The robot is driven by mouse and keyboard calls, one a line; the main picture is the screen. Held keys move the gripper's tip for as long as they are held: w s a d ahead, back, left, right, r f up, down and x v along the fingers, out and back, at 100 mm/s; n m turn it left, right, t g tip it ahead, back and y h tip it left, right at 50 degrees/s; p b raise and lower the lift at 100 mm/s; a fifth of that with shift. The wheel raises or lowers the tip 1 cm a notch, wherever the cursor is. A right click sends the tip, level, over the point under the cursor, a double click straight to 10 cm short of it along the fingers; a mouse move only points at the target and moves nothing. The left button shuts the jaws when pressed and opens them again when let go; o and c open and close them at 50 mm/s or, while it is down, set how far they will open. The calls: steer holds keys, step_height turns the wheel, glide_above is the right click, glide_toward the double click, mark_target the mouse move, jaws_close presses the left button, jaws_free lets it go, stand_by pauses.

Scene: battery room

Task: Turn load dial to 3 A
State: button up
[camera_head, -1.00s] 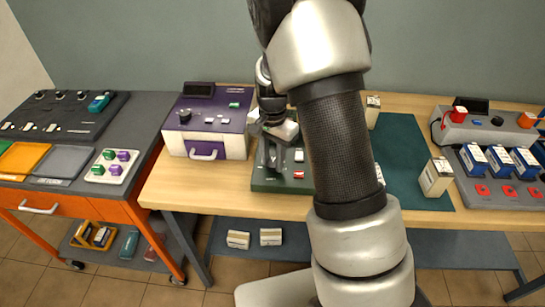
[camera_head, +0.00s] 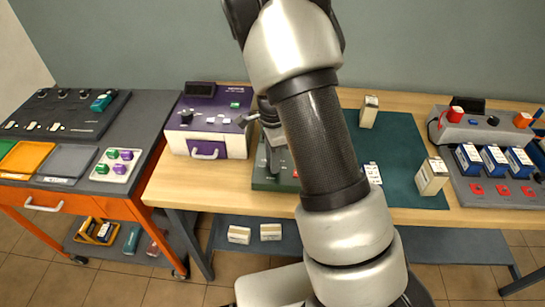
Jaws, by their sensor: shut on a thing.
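A black knob (camera_head: 186,116) stands on the sloped top of a purple-and-white box (camera_head: 223,105), left of my gripper. Another dark knob (camera_head: 493,120) is on the grey unit at the right. I cannot read any dial labels or scale, so I cannot tell which is the load dial. My gripper (camera_head: 246,121) is small and partly hidden behind my arm, by the box's right edge, above and behind a green-based device (camera_head: 265,184). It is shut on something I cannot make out. The black knob on the purple box stands apart from it.
A dark green mat (camera_head: 395,150) holds two cream blocks (camera_head: 369,111) (camera_head: 432,176). The grey unit (camera_head: 466,131) and several blue batteries (camera_head: 494,159) are at the right. A dark panel (camera_head: 65,115) and trays are on the left bench. My arm hides the table's middle.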

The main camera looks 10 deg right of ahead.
steer(key=shift+w+r, duration=0.1)
stand_by(0.3)
steer(key=o, duration=1)
steer(key=shift+o, duration=0.2)
step_height(320, 180, up, 17)
steer(key=p, duration=0.1)
steer(key=shift+r, duration=0.2)
